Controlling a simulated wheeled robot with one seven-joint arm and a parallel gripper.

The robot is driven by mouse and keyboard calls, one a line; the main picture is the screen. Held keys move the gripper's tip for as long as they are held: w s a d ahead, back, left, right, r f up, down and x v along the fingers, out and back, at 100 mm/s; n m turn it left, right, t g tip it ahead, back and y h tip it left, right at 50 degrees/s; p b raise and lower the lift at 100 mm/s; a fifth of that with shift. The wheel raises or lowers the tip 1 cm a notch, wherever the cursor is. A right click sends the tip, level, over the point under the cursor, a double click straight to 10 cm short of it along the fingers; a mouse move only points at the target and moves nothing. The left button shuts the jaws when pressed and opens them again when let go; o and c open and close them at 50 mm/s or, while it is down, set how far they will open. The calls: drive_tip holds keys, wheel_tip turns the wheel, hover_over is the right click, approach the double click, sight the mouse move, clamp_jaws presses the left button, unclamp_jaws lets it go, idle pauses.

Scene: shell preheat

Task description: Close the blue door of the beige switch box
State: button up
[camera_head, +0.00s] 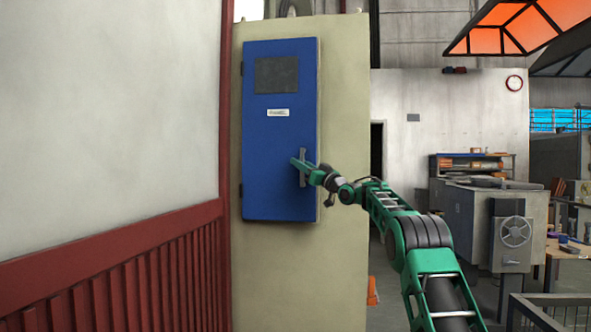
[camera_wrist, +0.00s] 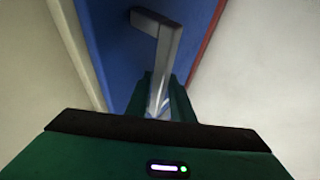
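The beige switch box (camera_head: 345,120) stands against the wall, with its blue door (camera_head: 275,135) on the front. The hinges are on the door's left edge. The door looks slightly ajar, its right edge standing a little off the box front; the exact gap is hard to tell. A grey upright handle (camera_head: 303,168) sits near the door's right edge. My gripper (camera_head: 303,164) is at this handle. In the wrist view, the handle (camera_wrist: 165,45) runs down between the two dark green fingers (camera_wrist: 160,100), which look closed on it. The blue door (camera_wrist: 110,40) fills the space behind.
A red railing (camera_head: 120,270) and a pale wall (camera_head: 110,100) are to the left. A grey machine with a wheel (camera_head: 512,235) and benches stand farther right.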

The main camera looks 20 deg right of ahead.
drive_tip(key=shift+d+f, duration=0.2)
drive_tip(key=shift+d, duration=0.5)
drive_tip(key=a+v, duration=0.1)
drive_tip(key=v, duration=0.9)
drive_tip(key=shift+s, duration=0.3)
